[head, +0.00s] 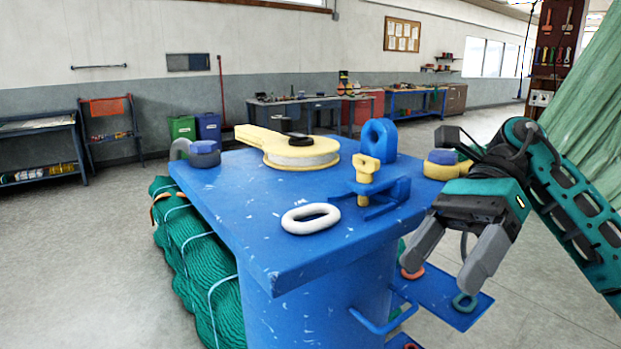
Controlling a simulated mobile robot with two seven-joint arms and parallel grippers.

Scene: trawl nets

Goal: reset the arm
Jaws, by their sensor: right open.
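My right gripper (447,268) is at the right, off the right edge of the blue table (225,215). Its two grey fingers point down and stand apart, with nothing between them. It hangs above a lower blue plate (465,318) that bears small rings, and its fingertips overlap two of them in the picture; I cannot tell whether they touch. The right arm (565,195) comes in from the right edge. My left gripper is out of view.
On the table are a white ring (310,218), a yellow part with a round white-sided disc (300,155), a yellow pin (366,178) in a blue bracket, and a blue eye block (379,140). Green netting (200,265) is bundled at left. The left floor is open.

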